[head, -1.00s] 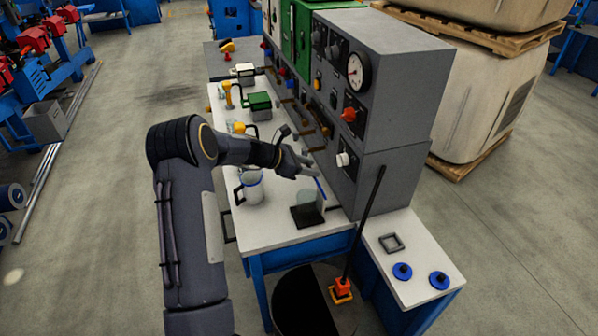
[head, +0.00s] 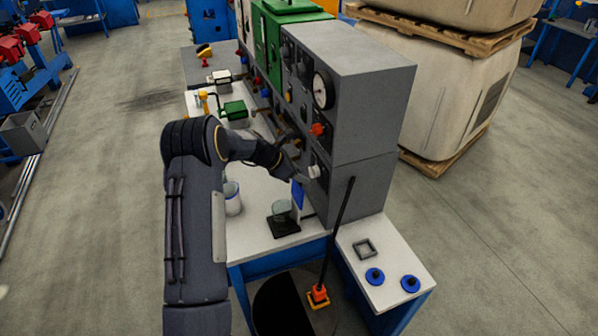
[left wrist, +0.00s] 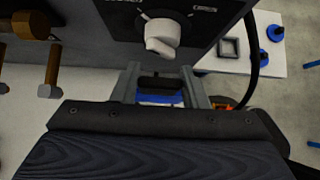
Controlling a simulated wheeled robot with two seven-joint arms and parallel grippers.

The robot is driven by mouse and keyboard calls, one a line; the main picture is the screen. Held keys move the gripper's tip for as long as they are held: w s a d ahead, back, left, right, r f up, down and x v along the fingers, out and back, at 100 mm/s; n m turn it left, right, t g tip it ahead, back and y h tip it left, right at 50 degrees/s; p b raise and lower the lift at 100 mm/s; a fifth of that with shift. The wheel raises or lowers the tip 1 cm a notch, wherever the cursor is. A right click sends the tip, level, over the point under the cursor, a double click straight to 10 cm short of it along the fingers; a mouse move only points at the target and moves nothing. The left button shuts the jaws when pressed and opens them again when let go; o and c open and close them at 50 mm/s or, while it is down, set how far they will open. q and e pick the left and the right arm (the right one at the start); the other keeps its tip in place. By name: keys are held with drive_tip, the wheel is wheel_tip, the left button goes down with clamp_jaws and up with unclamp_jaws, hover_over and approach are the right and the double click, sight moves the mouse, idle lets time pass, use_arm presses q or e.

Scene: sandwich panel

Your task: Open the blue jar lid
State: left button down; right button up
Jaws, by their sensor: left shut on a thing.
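The glass jar (head: 281,207) stands on a black base (head: 283,228) near the front end of the white bench. Its blue lid (head: 297,193) stands steeply tilted at the jar's right side, its broad face showing. My left gripper (head: 294,178) is at the lid's upper edge, shut on it. In the left wrist view, the blue lid (left wrist: 160,98) shows between the fingers of the left gripper (left wrist: 160,80), beside a dark piece. Whether the lid still touches the jar is hard to tell. My right gripper is not in view.
A grey panel with a gauge and a white knob (head: 314,171) stands close to the right of my left gripper. A white and blue mug (head: 232,198) stands left of the jar, partly behind my arm. A black pole (head: 338,232) rises in front of the panel.

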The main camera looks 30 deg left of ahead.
use_arm(q)
drive_tip(key=shift+r, duration=0.1)
drive_tip(key=c, duration=0.8)
unclamp_jaws()
drive_tip(key=shift+c, duration=0.2)
drive_tip(key=b+v, duration=0.2)
drive_tip(key=v, duration=0.5)
drive_tip(key=shift+s+a+r, duration=0.2)
drive_tip(key=shift+s+r, duration=0.05)
